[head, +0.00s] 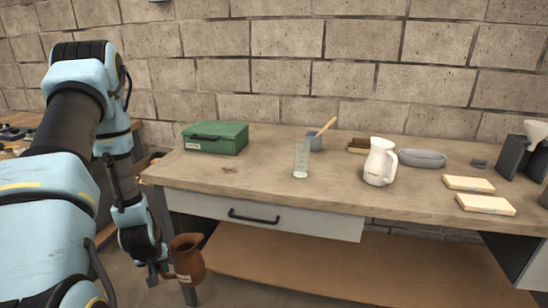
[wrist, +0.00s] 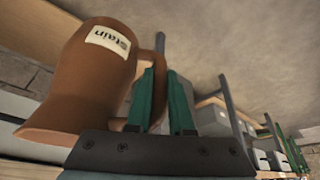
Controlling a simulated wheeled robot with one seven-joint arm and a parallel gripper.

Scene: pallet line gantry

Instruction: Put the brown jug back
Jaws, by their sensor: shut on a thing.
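The brown jug (head: 188,258) hangs in front of the table's left front leg, below the tabletop. In the wrist view the brown jug (wrist: 88,85) shows large at the left, with a white label reading "Stain" and its handle at the right. My gripper (wrist: 165,95) is shut on the jug's handle, with a green finger on each side of it. In the head view my gripper (head: 160,268) is at the jug's left side, small and partly dark.
The wooden table (head: 240,178) holds a green toolbox (head: 216,138), a clear glass (head: 301,158), a grey pot (head: 315,142), a white jug (head: 380,162), a grey bowl (head: 423,158) and pale blocks (head: 485,204). A low shelf (head: 350,265) is bare. The tabletop's front left is mostly clear.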

